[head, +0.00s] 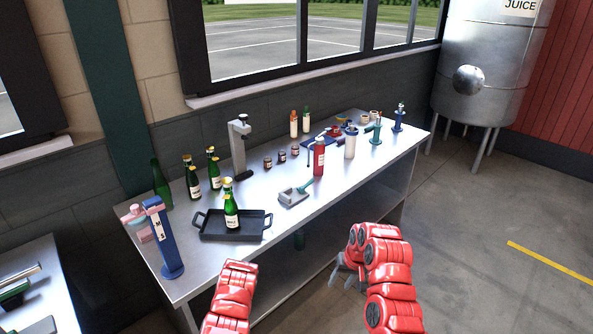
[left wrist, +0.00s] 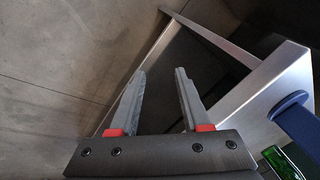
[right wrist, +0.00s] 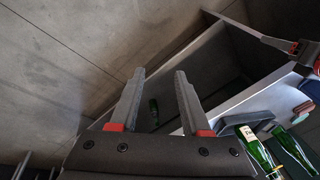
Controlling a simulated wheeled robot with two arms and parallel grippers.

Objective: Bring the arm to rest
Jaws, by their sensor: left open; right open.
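My right gripper (head: 345,275) is in front of the bench's front edge in the head view, low and apart from everything on it. In the right wrist view its jaws (right wrist: 159,88) are open and empty. My left arm (head: 234,290) comes in at the bottom of the head view, and its gripper is hidden there. In the left wrist view the left jaws (left wrist: 160,88) are open and empty, beside the bench. A green bottle (head: 231,214) stands upright on a black tray (head: 253,232) on the bench.
The metal bench (head: 335,190) carries several green bottles, a blue stand (head: 170,246), a grey press (head: 238,148), a red bottle (head: 319,158) and a grey tool (head: 292,197). A steel tank (head: 482,75) stands at the back right. The floor (head: 475,240) right of the bench is clear.

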